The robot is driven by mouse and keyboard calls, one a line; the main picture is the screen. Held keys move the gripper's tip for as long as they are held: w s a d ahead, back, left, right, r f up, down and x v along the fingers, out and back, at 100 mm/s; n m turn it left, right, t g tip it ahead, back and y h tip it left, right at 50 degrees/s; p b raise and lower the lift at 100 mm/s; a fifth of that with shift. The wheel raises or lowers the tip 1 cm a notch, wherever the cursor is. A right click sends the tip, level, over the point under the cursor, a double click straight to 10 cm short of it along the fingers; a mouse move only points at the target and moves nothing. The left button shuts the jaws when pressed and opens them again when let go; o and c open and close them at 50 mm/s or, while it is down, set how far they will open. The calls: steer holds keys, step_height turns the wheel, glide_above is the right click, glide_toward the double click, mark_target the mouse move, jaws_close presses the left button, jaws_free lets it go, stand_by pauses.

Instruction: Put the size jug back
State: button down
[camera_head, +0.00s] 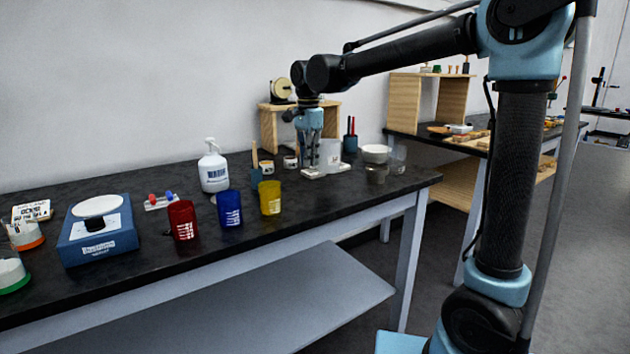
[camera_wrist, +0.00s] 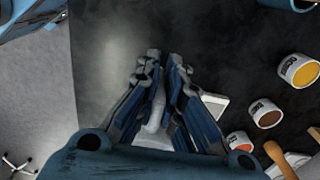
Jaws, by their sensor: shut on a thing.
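The size jug, as I take it, is the pale grey vessel (camera_head: 330,154) near the far right part of the dark bench. My gripper (camera_head: 310,162) points down at its left side, partly covering it. In the wrist view my gripper (camera_wrist: 163,62) is shut on a pale grey piece (camera_wrist: 155,125) between its blue fingers, which looks like part of the jug. The rest of the jug is hidden there by the fingers. A white flat piece (camera_head: 313,175) lies at the jug's foot; I cannot tell whether the jug touches it.
White bowl (camera_head: 375,153) and small clear cups (camera_head: 376,174) stand right of the jug. Yellow (camera_head: 270,198), blue (camera_head: 230,208) and red (camera_head: 183,220) cups stand at the front, a white pump bottle (camera_head: 213,170) behind. A wooden shelf (camera_head: 270,130) is behind the gripper.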

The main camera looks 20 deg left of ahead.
steer(key=shift+f, duration=3.15)
steer(key=c, duration=1.7)
jaws_free()
steer(key=shift+s, duration=0.1)
steer(key=shift+r, duration=0.15)
step_height(320, 180, up, 12)
steer(key=shift+f, duration=0.1)
steer(key=s+d+f+n, duration=0.1)
steer(key=d+f, duration=0.2)
steer(key=d, duration=0.6)
steer(key=s+d+f+n, duration=0.1)
steer(key=d+f, duration=0.1)
steer(key=d, duration=0.8)
steer(key=s+d+f+n, duration=0.1)
steer(key=d+f+n, duration=0.15)
steer(key=d, duration=0.65)
steer(key=s+d+f+n, duration=0.1)
steer(key=s+d+f, duration=0.4)
steer(key=d+f, duration=0.1)
steer(key=s+d+f+n+t, duration=0.1)
steer(key=s+d+f, duration=0.4)
steer(key=f, duration=0.2)
steer(key=s+d+f+n+t, duration=0.1)
steer(key=s+d+f, duration=0.4)
steer(key=d+f, duration=0.1)
steer(key=shift+d+f+n, duration=0.35)
steer(key=shift+f, duration=0.1)
